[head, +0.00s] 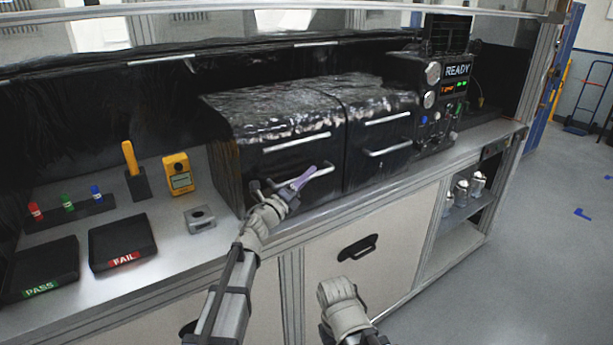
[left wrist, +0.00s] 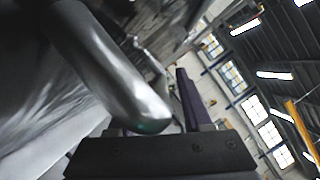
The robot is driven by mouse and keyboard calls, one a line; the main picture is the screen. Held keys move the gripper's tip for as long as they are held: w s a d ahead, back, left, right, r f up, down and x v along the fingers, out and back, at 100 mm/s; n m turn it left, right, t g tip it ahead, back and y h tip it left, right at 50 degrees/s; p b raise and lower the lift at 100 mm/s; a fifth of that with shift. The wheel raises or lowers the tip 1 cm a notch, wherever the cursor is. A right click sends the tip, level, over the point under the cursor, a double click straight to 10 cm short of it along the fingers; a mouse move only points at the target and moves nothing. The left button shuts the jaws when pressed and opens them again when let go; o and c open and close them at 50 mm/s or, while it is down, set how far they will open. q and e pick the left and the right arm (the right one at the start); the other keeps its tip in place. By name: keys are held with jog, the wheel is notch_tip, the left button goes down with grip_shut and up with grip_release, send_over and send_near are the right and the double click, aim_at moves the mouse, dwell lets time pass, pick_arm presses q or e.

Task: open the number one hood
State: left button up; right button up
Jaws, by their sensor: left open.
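Two black hoods stand side by side on the bench, a left one (head: 255,115) and a right one (head: 375,105). I see no number on either, so I cannot tell which is number one. The left hood has a silver upper handle (head: 296,143) and a lower handle (head: 318,172) on its front. My left gripper (head: 290,184) is open at the lower handle. In the left wrist view a thick silver bar (left wrist: 105,65) fills the near space beside a purple finger (left wrist: 188,100); the other finger is mostly hidden. I cannot tell whether they touch.
A control panel reading READY (head: 457,71) stands right of the hoods. A yellow meter (head: 180,174), a grey metal block (head: 201,219), a FAIL tray (head: 122,258) and a PASS tray (head: 40,288) lie on the bench at left. Metal parts (head: 461,192) stand on a lower shelf.

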pick_arm(q)
jog(key=shift+c, duration=0.2)
grip_shut()
dwell(1.3)
